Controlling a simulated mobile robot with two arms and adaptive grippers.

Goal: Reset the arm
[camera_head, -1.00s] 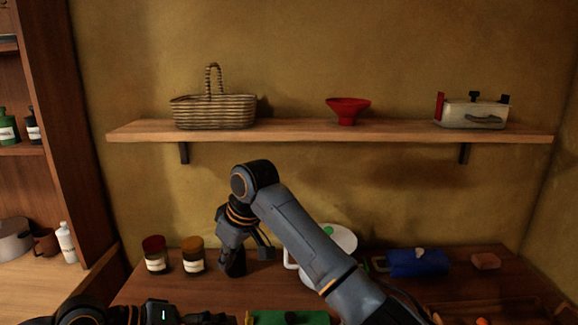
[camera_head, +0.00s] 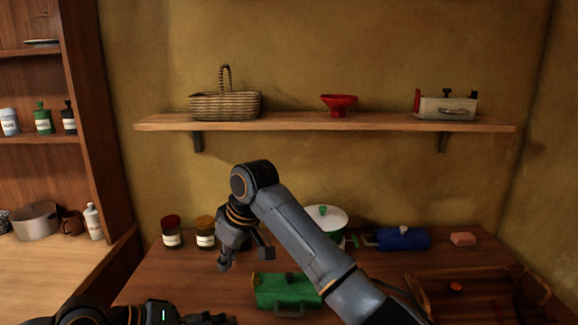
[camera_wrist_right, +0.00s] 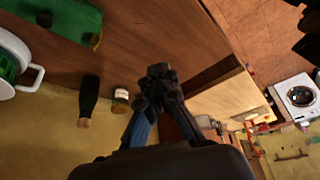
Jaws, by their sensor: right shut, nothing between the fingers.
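My right arm reaches over the wooden counter (camera_head: 200,285) from the lower right. Its gripper (camera_head: 226,262) points down in front of two jars and is shut and empty. In the right wrist view its fingertips (camera_wrist_right: 160,72) are together, with nothing between them. My left arm lies low at the bottom left of the head view. Its gripper (camera_head: 205,318) is dark and partly cut off by the lower edge, so its fingers are unclear.
The counter bears a red-lidded jar (camera_head: 171,232), yellow-lidded jar (camera_head: 205,232), white pot (camera_head: 327,217), green box (camera_head: 285,291), blue container (camera_head: 403,239), pink block (camera_head: 463,239) and wooden tray (camera_head: 425,284).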

